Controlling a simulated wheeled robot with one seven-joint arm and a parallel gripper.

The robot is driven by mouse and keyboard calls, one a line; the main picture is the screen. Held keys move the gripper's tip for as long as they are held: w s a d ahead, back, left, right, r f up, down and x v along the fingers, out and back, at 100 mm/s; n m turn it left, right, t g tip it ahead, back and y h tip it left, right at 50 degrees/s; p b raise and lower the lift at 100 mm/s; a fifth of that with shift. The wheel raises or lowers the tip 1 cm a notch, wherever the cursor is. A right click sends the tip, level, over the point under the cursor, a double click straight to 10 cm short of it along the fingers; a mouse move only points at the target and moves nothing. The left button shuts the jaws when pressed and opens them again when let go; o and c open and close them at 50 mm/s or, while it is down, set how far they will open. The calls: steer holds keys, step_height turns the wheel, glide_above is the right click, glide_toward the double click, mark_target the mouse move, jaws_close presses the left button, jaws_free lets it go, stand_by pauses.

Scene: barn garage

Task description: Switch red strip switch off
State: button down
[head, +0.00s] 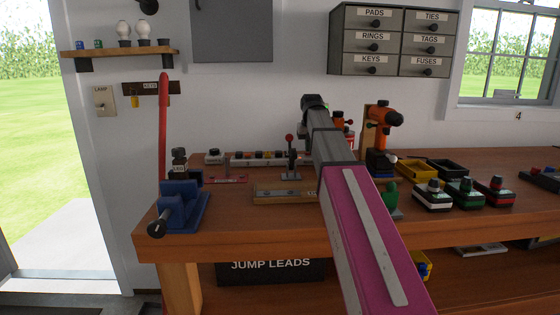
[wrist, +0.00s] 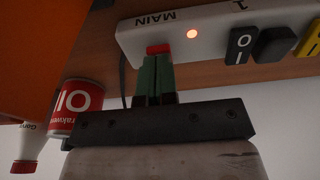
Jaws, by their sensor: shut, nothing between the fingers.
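The white power strip (wrist: 215,30) shows upside down in the wrist view, with the word MAIN and a glowing orange light on it. Its red switch (wrist: 158,48) is right at the tips of my gripper (wrist: 153,72). The green fingers are shut together with nothing between them. I cannot tell whether they touch the switch, and they partly hide it. A black switch and a yellow one sit farther right on the strip. In the head view the strip (head: 240,162) lies at the back of the bench, and my arm hides its right end and my gripper.
A red-and-white can (wrist: 75,107) stands left of my fingers. On the bench (head: 230,239), a lever on a wooden board (head: 283,192) is in front of the strip, a blue vise (head: 180,207) at the left, an orange drill (head: 383,116) and chargers at the right.

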steer(key=shift+f, duration=0.45)
stand_by(0.3)
steer(key=shift+r, duration=3.5)
